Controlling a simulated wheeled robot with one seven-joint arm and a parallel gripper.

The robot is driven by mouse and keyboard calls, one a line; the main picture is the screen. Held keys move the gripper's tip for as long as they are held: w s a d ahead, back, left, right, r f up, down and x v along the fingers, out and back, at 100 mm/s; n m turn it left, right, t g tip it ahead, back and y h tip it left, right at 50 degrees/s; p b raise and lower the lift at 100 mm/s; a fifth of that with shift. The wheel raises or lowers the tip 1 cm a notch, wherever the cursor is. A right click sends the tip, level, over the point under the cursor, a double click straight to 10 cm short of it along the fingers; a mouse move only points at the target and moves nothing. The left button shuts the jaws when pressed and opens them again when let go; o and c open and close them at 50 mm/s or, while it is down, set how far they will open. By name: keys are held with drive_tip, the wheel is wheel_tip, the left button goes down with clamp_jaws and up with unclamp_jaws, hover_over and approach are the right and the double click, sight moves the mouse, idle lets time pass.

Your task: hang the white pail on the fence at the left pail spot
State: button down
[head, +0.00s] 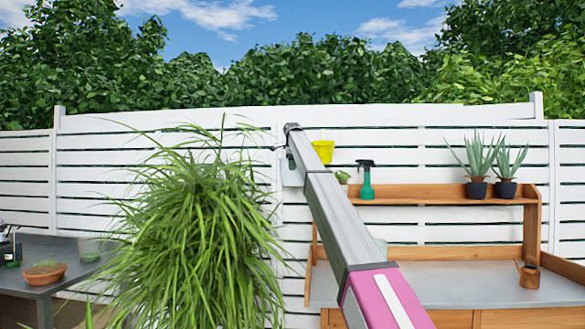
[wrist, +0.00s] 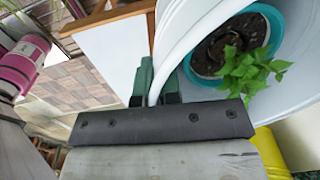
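The white pail (wrist: 190,40) fills the upper right of the wrist view, with a leafy plant in a teal pot (wrist: 262,75) inside it. My gripper (wrist: 156,88) is shut on the pail's rim, its dark green fingers on either side of the wall. In the head view, a pale part of the pail (head: 291,174) shows beside my arm, in front of the white fence (head: 90,150). My arm hides most of it. The left pail spot cannot be made out, and I cannot tell whether the pail touches the fence.
A yellow pail (head: 323,151) is at the fence just right of my arm. A large grassy plant (head: 200,235) stands close on the left. A wooden potting bench (head: 460,285) with a green spray bottle (head: 366,182) and potted aloes (head: 477,185) on its shelf is on the right.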

drive_tip(key=shift+f, duration=0.1)
drive_tip(key=c, duration=1.2)
unclamp_jaws()
drive_tip(key=shift+c, duration=0.2)
drive_tip(key=shift+o, duration=0.4)
drive_tip(key=o, duration=0.4)
wheel_tip(320, 180, up, 7)
drive_tip(key=shift+s, duration=0.45)
idle(1.3)
drive_tip(key=shift+s, duration=0.15)
